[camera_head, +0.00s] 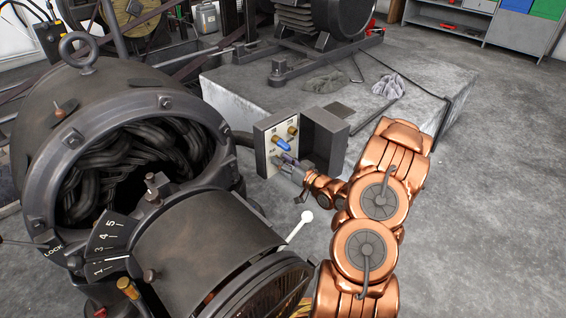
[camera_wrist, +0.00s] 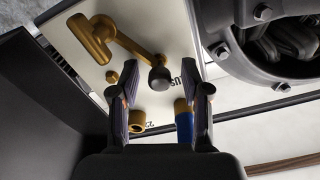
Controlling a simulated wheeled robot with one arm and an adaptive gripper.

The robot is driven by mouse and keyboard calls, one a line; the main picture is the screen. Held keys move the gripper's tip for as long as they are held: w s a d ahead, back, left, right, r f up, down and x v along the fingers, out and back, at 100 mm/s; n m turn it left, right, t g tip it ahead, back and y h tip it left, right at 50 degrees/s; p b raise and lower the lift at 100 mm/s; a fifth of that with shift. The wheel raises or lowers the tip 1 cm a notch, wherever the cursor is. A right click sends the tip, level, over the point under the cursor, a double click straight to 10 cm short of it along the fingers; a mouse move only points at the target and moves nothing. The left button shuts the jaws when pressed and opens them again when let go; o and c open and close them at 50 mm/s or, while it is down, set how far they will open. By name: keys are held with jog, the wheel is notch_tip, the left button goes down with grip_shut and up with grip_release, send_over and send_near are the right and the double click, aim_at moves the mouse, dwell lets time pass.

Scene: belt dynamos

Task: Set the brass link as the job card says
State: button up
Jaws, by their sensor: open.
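The brass link (camera_wrist: 128,43) is a narrow bar on the pale panel (camera_wrist: 185,35) in the wrist view. It runs from a thick brass piece (camera_wrist: 94,38) at upper left to a dark knob (camera_wrist: 160,79). A hollow brass post (camera_wrist: 137,122) and a blue-sleeved brass post (camera_wrist: 183,118) stand lower on the panel. My gripper (camera_wrist: 164,92) is open, its fingers spread on either side of the knob in the picture; contact cannot be told. In the head view my gripper (camera_head: 285,163) is at the open terminal box (camera_head: 262,150), below a blue piece (camera_head: 283,145). I see no job card.
The box's open door (camera_head: 325,138) stands right of the panel. A concrete plinth (camera_head: 420,100) lies behind. Floor is clear at right.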

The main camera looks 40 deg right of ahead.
grip_shut()
dwell(0.5)
